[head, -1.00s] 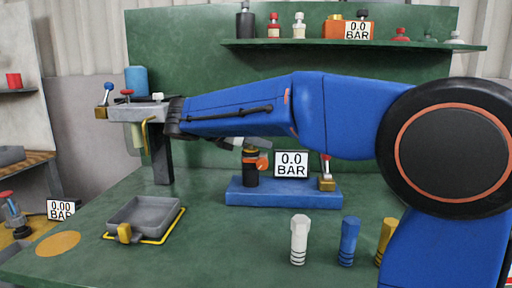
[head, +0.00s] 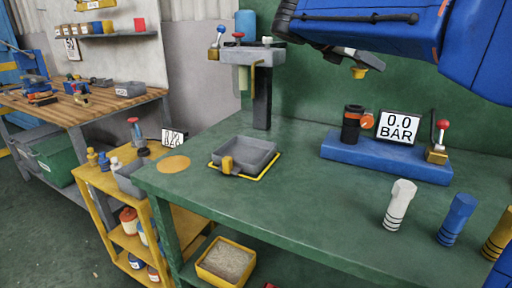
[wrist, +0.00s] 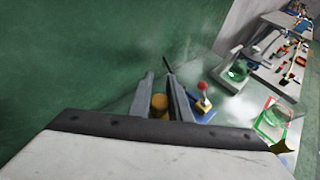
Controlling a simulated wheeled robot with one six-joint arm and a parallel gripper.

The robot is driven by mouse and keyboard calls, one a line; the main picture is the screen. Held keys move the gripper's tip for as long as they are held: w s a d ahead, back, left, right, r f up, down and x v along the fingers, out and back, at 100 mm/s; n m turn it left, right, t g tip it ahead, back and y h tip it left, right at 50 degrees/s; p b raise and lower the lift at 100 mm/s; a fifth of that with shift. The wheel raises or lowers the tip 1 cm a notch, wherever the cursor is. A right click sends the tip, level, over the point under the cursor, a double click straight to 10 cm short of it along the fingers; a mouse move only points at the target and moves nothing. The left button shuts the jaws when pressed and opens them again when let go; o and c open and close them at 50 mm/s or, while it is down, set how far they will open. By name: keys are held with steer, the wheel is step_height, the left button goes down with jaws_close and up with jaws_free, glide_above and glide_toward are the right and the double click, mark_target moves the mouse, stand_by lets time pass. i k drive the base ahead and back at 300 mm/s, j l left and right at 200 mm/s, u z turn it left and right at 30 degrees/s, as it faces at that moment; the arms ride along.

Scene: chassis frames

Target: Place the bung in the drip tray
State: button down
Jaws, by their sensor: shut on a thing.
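My gripper (head: 354,64) is shut on a small yellow bung (head: 360,72), held in the air above the blue block's black fitting. In the wrist view the yellow bung (wrist: 160,104) shows between the two grey fingers (wrist: 162,96). The drip tray (head: 268,152) is a shallow grey square pan with a yellow block on its front edge. It sits inside a yellow outline on the green bench, left of and below my gripper. Its visible floor looks empty.
The blue block (head: 372,153) carries a black fitting with an orange collar (head: 354,121), a 0.0 BAR display (head: 397,126) and a red-knobbed valve (head: 441,131). White (head: 400,204), blue (head: 457,218) and yellow plugs stand in front. A grey post fixture (head: 262,85) stands behind the tray.

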mark_target(245, 156)
steer(key=k+j, duration=0.1)
steer(key=j, duration=0.85)
steer(key=k+j+z, duration=0.1)
steer(key=j, duration=0.35)
steer(key=k+j, duration=0.1)
steer(key=j, duration=0.35)
steer(key=i, duration=0.1)
